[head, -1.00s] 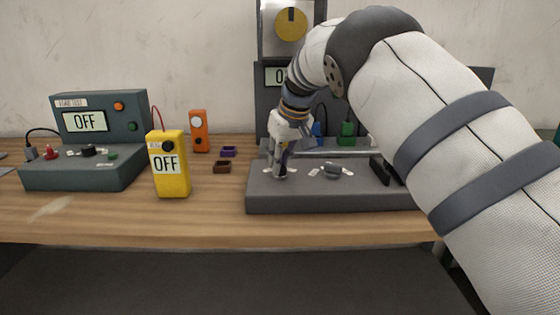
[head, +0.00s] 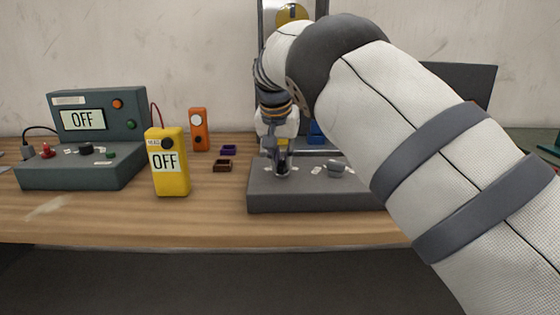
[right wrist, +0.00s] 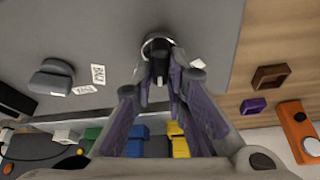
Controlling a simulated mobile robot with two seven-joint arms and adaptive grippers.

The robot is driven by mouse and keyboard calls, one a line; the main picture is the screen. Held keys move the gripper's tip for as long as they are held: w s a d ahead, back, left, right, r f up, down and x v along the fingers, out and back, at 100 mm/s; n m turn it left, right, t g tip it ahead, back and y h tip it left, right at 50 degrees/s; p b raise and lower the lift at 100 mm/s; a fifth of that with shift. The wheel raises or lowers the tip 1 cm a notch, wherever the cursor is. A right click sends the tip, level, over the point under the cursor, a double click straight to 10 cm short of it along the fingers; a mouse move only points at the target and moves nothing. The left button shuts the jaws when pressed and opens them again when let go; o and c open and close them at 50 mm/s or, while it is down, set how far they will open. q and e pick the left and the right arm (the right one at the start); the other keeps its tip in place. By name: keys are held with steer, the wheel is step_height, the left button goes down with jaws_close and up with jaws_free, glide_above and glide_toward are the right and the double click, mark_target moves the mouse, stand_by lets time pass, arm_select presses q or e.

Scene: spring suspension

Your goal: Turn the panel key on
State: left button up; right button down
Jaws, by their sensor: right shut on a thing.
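The panel key (right wrist: 158,62) is a dark piece in a pale round ring on the grey panel (head: 320,203), near the panel's left end in the head view. My right gripper (head: 281,172) points down at it. In the right wrist view the gripper (right wrist: 159,74) is shut on the key, with one purple-padded finger on each side. The fingers hide much of the key, and its setting cannot be read. My left gripper is not in view.
A grey knob (head: 337,169) with small labels stands right of the key. A yellow meter (head: 171,180) and a green console (head: 78,178), both showing OFF, stand to the left. An orange device (head: 199,142) and small open boxes (head: 222,166) lie between.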

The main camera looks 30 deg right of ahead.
steer(key=shift+f+m+g+b, duration=0.2)
steer(key=shift+m+g+b, duration=0.35)
steer(key=shift+m, duration=0.95)
steer(key=shift+r+h, duration=0.1)
steer(key=shift+h, duration=0.2)
steer(key=c, duration=1.6)
jaws_free()
steer(key=shift+r, duration=0.1)
steer(key=v, duration=1.1)
steer(key=shift+a+r, duration=0.2)
steer(key=shift+r, duration=0.15)
